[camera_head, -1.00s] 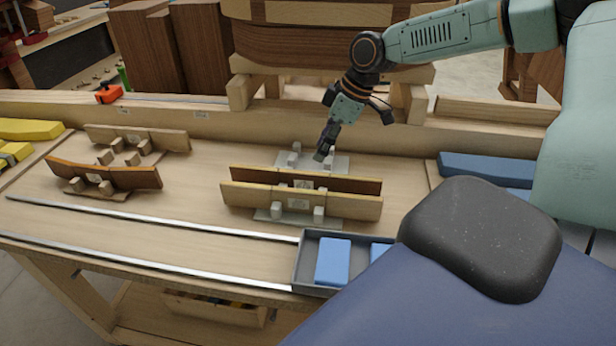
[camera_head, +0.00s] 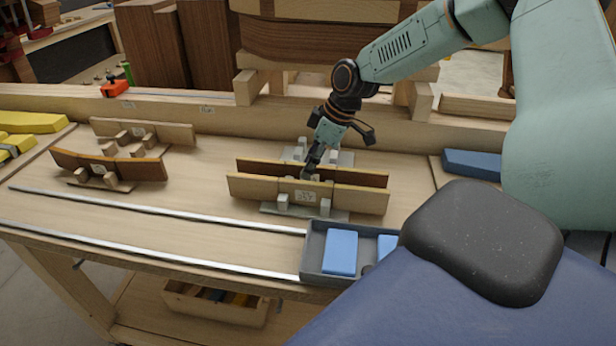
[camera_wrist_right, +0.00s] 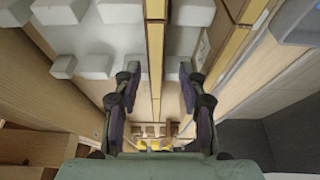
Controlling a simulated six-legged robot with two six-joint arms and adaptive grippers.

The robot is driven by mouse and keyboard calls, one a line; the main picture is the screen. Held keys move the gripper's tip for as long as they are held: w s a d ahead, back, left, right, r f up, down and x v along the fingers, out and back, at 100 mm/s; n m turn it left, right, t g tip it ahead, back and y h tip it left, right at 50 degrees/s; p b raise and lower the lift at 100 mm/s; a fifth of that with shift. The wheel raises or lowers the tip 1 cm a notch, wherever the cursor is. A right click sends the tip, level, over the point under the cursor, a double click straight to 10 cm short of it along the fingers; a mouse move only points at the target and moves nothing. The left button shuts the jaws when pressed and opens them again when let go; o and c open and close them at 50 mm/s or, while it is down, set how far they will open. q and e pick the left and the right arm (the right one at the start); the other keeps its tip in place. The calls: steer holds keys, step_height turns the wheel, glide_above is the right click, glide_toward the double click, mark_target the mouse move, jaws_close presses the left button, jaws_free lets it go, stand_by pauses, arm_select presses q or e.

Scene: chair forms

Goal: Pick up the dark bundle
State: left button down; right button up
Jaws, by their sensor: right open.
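A dark brown bundle (camera_head: 262,167) of thin boards stands on edge on a grey holder with small blocks, at the middle of the bench. A lighter bundle (camera_head: 360,198) with a paper label stands just in front and hides its lower part. My right gripper (camera_head: 311,168) points down at the dark bundle, its tips partly hidden by the boards. In the right wrist view the right gripper (camera_wrist_right: 157,95) is open, with thin board edges (camera_wrist_right: 155,50) between its fingers; I cannot tell whether they touch. My left gripper is not in view.
A dark bundle (camera_head: 130,166) and a lighter one (camera_head: 170,132) stand at the left of the bench. A grey tray (camera_head: 312,262) with blue blocks (camera_head: 341,252) lies in front. Metal rails (camera_head: 150,208) run along the front. A blue block (camera_head: 470,164) lies at right.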

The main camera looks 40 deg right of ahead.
steer(key=shift+w+d+f, duration=0.1)
steer(key=shift+d+f, duration=0.1)
steer(key=shift+d, duration=0.1)
steer(key=shift+d+f, duration=0.15)
steer(key=shift+d, duration=0.25)
steer(key=shift+s+a+r, duration=0.2)
steer(key=shift+s+a, duration=0.15)
steer(key=shift+a, duration=0.1)
steer(key=shift+w+a, duration=0.1)
steer(key=shift+a, duration=0.15)
steer(key=shift+w+d+f, duration=0.2)
steer(key=shift+d+f, duration=0.2)
steer(key=shift+d, duration=0.15)
steer(key=shift+s+a+r, duration=0.15)
steer(key=shift+s+r, duration=0.05)
steer(key=c, duration=0.3)
steer(key=shift+a+r, duration=0.15)
steer(key=shift+a, duration=0.15)
steer(key=c, duration=0.3)
steer(key=shift+w+d+f, duration=0.1)
steer(key=shift+d+f, duration=0.1)
steer(key=shift+d, duration=0.05)
jaws_close()
